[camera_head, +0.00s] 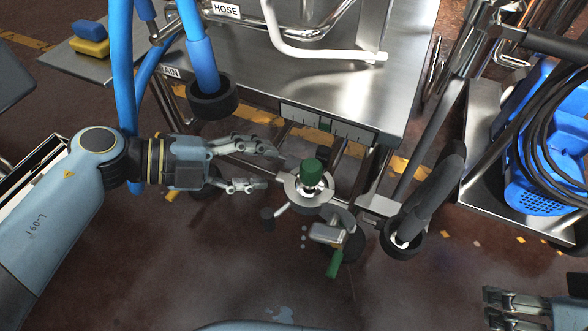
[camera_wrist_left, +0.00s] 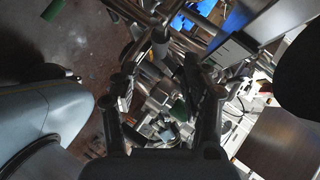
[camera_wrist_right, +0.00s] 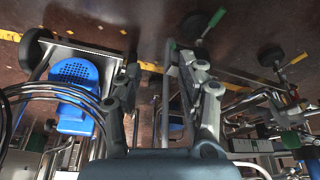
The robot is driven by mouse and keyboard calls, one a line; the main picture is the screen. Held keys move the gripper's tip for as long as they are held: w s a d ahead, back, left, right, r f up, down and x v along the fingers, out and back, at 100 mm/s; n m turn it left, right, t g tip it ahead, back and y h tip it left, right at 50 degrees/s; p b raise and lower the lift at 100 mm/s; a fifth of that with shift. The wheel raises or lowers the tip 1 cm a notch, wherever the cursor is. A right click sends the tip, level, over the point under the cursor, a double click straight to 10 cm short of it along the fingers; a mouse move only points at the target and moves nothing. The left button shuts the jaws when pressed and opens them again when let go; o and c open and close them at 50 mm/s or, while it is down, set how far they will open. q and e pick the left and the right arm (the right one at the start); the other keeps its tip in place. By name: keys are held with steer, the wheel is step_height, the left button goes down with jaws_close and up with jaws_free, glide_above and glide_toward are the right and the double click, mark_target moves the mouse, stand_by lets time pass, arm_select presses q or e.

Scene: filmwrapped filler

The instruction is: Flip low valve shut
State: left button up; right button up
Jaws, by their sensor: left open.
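A valve with a green-tipped lever (camera_head: 333,262) hangs low below the front of the steel table, its lever pointing down toward the floor. Just above it is a fitting with an upright green knob (camera_head: 311,172) on a round metal flange. My left gripper (camera_head: 270,169) is open and empty, left of the green knob, with its fingers pointing right toward it. In the left wrist view, a green part (camera_wrist_left: 180,110) shows between the spread fingers, and I cannot tell which green part it is. My right gripper (camera_head: 492,309) is at the lower right, open and empty in the right wrist view (camera_wrist_right: 160,65).
A dark grey padded tube (camera_head: 430,198) stands right of the valve. The floor below the valve is mostly clear.

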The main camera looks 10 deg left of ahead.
arm_select(q)
steer(key=b+x, duration=0.2)
steer(key=x, duration=0.5)
steer(key=shift+b, duration=0.4)
arm_select(e)
steer(key=shift+w+f+t, duration=0.3)
steer(key=shift+f+t, duration=0.35)
steer(key=shift+f, duration=0.3)
steer(key=shift+w+f+t, duration=0.3)
steer(key=shift+f+t, duration=0.4)
steer(key=shift+f, duration=0.2)
steer(key=shift+w+f+t, duration=0.3)
steer(key=shift+f+t, duration=0.35)
steer(key=shift+f, duration=0.3)
arm_select(q)
jaws_close()
